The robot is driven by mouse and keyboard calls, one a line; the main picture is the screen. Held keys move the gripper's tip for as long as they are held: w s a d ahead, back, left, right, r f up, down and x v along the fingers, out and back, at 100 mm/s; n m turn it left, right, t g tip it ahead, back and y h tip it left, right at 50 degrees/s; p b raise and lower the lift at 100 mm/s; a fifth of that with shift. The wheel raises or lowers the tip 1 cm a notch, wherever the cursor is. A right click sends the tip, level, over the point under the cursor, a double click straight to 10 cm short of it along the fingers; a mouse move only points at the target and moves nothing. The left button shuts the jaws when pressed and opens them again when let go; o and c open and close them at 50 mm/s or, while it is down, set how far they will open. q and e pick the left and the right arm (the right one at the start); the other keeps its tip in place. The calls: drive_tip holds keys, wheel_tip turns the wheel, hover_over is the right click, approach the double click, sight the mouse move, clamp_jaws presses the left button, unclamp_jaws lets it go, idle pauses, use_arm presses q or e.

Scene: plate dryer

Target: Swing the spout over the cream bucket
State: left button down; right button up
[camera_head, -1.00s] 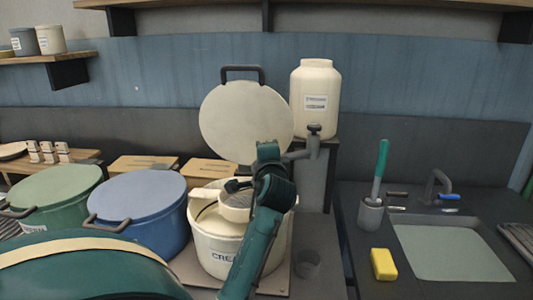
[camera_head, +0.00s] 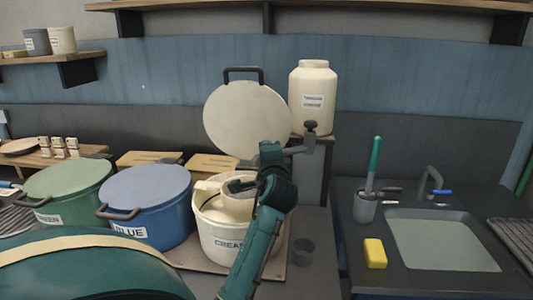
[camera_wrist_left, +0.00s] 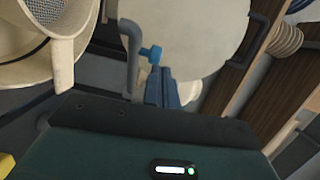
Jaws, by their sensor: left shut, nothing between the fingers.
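The cream bucket (camera_head: 222,245) stands open on a board, with a cream strainer (camera_head: 207,188) at its top. Its round lid (camera_head: 243,112) stands upright behind it. The grey spout (camera_head: 300,150) reaches left from the cream tank (camera_head: 313,88); my arm hides its outer part. In the left wrist view the spout (camera_wrist_left: 130,45) appears as a bent grey tube with a blue piece, close to the fingers. My right gripper is out of view.
A blue bucket (camera_head: 150,215) and a green bucket (camera_head: 68,190), both lidded, stand to the left. A sink (camera_head: 440,245), yellow sponge (camera_head: 375,254) and brush holder (camera_head: 366,208) are farther right.

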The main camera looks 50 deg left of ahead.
use_arm(q)
drive_tip(key=s+d+b, duration=0.1)
drive_tip(key=s+d, duration=0.1)
drive_tip(key=s, duration=0.7)
drive_tip(key=shift+d+r, duration=0.15)
drive_tip(key=shift+d, duration=0.2)
drive_tip(key=shift+s, duration=0.1)
drive_tip(key=w+d+f+m+t+h, duration=0.1)
drive_tip(key=w+d+f+h, duration=0.1)
drive_tip(key=d+f+h, duration=0.6)
drive_tip(key=w+d+f+t+h, duration=0.1)
drive_tip(key=w+d+f+t, duration=0.1)
drive_tip(key=d+f, duration=0.65)
drive_tip(key=s+d+f+n+g+h, duration=0.1)
drive_tip(key=s+d+f+n+h, duration=0.1)
drive_tip(key=s+d+f+h, duration=0.2)
drive_tip(key=s+d+f+n+g+h, duration=0.2)
drive_tip(key=s+d+f, duration=0.9)
drive_tip(key=f, duration=0.6)
drive_tip(key=shift+s+f+n+h, duration=0.15)
drive_tip(key=shift+s+n+h, duration=0.05)
drive_tip(key=shift+n+h, duration=0.6)
drive_tip(key=shift+g, duration=0.3)
